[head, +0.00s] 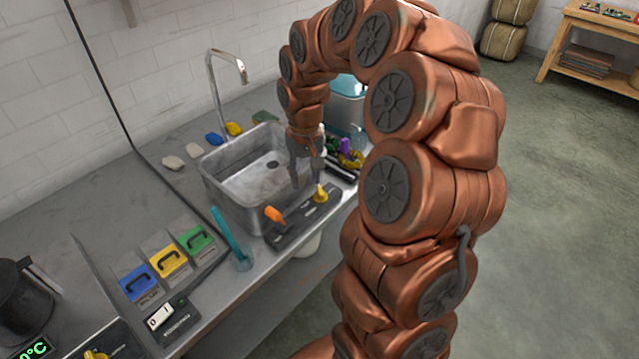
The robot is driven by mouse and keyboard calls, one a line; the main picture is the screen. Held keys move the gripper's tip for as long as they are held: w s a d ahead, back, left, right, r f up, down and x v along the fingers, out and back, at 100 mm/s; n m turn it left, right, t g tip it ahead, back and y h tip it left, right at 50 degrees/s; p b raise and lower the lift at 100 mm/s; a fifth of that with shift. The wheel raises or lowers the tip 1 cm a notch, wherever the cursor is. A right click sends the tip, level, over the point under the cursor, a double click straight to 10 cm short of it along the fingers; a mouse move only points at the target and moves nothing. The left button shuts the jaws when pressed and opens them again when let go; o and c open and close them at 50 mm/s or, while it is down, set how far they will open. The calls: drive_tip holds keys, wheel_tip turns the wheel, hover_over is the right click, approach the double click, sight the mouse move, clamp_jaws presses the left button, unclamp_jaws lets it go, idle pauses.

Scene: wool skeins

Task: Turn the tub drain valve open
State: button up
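The grey metal tub (226,205) is set in the counter, with a dark drain spot (272,164) on its floor. A dark panel (290,233) runs along the tub's front edge. It carries an orange handle (274,214) and a yellow handle (321,194). Any labels on it are too small to read, so I cannot tell which is the drain valve. My gripper (306,182) points down over the tub's right front edge, just above and left of the yellow handle. Its fingers are apart with nothing visible between them. It looks clear of both handles.
A tall faucet (226,75) rises behind the tub. Blue, yellow and green handled covers (168,262) and a switch box (170,318) lie left. Small dark and purple items (346,150) crowd the right.

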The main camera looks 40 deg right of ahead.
drive_tip(key=m, duration=0.1)
hover_over(320, 190)
wheel_tip(320, 190, down, 3)
drive_tip(key=shift+r+p, duration=0.1)
drive_tip(key=shift+p, duration=0.25)
drive_tip(key=shift+d+f+p, duration=0.1)
drive_tip(key=shift+f+p, duration=1.1)
drive_tip(key=shift+f, duration=2.7)
drive_tip(key=shift+c, duration=0.3)
clamp_jaws()
drive_tip(key=shift+m, duration=0.3)
